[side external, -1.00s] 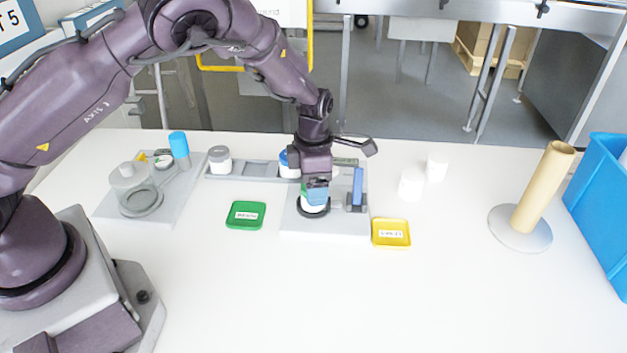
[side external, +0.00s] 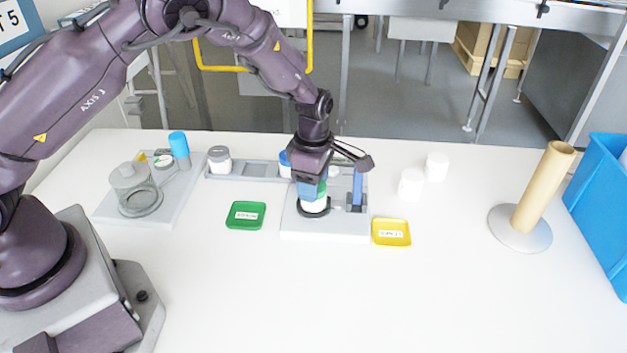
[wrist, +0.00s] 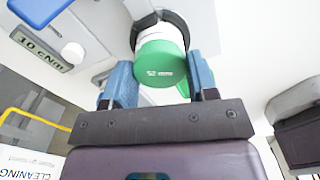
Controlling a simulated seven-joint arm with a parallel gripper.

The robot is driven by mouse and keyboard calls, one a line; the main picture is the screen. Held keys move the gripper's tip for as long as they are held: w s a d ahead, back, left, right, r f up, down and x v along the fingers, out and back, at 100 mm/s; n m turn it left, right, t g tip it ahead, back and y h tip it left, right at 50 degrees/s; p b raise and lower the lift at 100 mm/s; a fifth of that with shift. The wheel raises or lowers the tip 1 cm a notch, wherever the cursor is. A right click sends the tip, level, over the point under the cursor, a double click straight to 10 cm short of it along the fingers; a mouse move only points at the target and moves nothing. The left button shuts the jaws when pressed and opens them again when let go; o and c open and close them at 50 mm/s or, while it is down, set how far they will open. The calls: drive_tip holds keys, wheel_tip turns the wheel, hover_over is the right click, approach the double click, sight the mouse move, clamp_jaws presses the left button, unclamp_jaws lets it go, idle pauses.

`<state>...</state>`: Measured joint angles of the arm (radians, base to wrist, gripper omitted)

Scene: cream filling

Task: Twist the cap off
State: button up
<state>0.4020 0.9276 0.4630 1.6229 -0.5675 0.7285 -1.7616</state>
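A white jar (side external: 313,206) with a green cap (wrist: 162,66) stands upright in a dark ring holder (side external: 314,213) on a light grey plate. In the wrist view the white neck of the jar (wrist: 157,35) shows past the cap. My gripper (side external: 313,189) points down over the jar. The cap still sits on the jar. The finger pads' contact is partly hidden.
A green tray (side external: 246,215) lies left of the plate and a yellow tray (side external: 391,231) right of it. Two white cups (side external: 411,184) and a tan roll (side external: 543,190) are to the right. The front table is clear.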

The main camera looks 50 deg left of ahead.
drive_tip(key=shift+r, duration=0.25)
drive_tip(key=shift+c, duration=0.3)
drive_tip(key=shift+f, duration=0.2)
idle(0.5)
drive_tip(key=shift+o, duration=1.3)
drive_tip(key=shift+c, duration=1.4)
drive_tip(key=n, duration=0.3)
drive_tip(key=shift+f+n, duration=0.1)
drive_tip(key=shift+n, duration=1.3)
drive_tip(key=n, duration=0.2)
drive_tip(key=shift+n, duration=0.4)
drive_tip(key=n, duration=0.3)
